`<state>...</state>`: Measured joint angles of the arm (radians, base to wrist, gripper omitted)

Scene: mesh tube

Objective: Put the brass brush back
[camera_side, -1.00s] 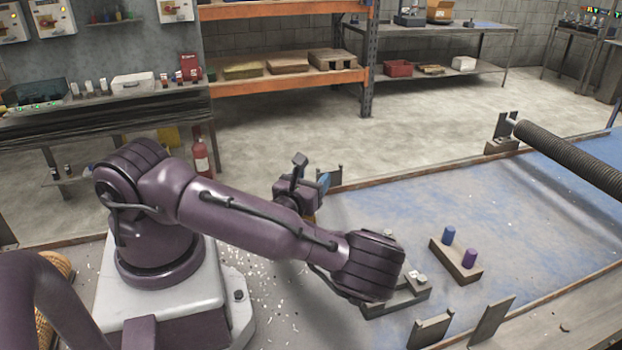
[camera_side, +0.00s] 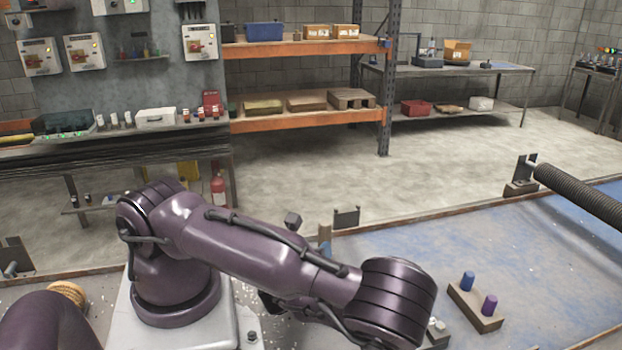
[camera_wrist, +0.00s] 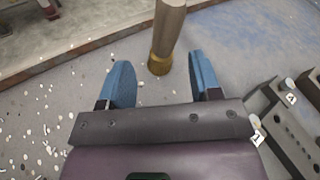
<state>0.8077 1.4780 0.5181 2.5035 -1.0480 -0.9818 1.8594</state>
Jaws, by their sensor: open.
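In the wrist view a tan round handle with a brass-coloured collar (camera_wrist: 168,32), seemingly the brass brush, stands just beyond and between my fingertips. Its collar end is toward me, with a visible gap to each finger. My gripper (camera_wrist: 162,76) has two blue fingers, spread apart with nothing held. In the side view my forearm hides most of the gripper. A tan upright piece (camera_side: 325,235) shows behind the forearm; I cannot tell surely if it is the brush. A dark slotted holder with white number tags (camera_wrist: 292,122) lies to the right in the wrist view.
A block with a blue and a purple peg (camera_side: 474,318) stands right of my arm. A dark ribbed tube (camera_side: 582,192) hangs over the bench at right, near an end bracket (camera_side: 522,180). The blue bench top between is mostly clear. Pale chips are scattered near my base.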

